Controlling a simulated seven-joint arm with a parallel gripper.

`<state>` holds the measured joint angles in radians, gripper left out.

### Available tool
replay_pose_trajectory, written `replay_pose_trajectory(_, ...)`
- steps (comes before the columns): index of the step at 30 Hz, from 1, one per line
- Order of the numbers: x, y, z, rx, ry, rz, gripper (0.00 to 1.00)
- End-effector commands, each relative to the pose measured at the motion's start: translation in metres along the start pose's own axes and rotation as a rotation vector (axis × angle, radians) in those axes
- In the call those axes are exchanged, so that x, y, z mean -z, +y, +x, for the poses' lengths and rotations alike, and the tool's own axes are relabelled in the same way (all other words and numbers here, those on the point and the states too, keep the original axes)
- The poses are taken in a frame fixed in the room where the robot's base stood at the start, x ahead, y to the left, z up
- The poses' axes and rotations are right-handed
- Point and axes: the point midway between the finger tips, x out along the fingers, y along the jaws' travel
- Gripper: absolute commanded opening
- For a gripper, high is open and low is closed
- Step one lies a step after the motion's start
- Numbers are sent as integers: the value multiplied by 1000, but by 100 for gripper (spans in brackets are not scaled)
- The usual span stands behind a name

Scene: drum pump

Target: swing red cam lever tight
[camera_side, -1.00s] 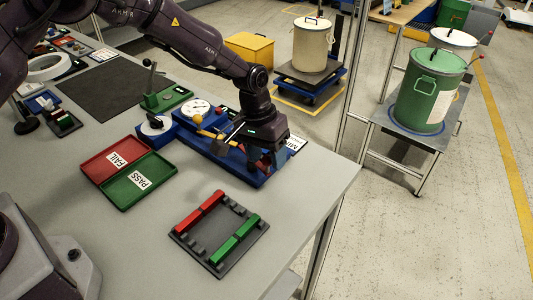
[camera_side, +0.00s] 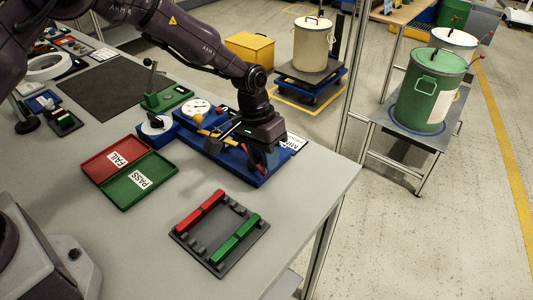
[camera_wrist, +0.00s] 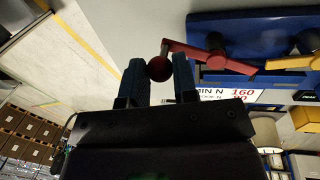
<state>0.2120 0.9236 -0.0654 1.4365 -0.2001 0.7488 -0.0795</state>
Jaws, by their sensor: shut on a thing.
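The red cam lever (camera_wrist: 195,50) shows in the wrist view, running from its pivot on the blue fixture (camera_wrist: 230,28) to a dark red ball knob at its left end. My gripper (camera_wrist: 159,72) has its two blue-grey fingers on either side of that knob and is shut on it. In the side view my gripper (camera_side: 262,160) is low over the right end of the blue fixture (camera_side: 232,166). There the wrist and fingers hide most of the lever.
A yellow lever (camera_wrist: 270,63) sits right of the red one. A white label (camera_side: 295,141) lies by the fixture. Red FAIL (camera_side: 104,154) and green PASS (camera_side: 150,190) trays are left, and a grey rack (camera_side: 205,234) is in front. The table's right edge is close.

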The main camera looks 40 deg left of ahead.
Motion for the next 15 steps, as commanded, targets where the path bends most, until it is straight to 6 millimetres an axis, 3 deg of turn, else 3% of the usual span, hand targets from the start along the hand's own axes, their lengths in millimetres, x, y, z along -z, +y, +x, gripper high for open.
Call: replay_pose_trajectory(15,-22,-16,-4,-2,-91,454,0)
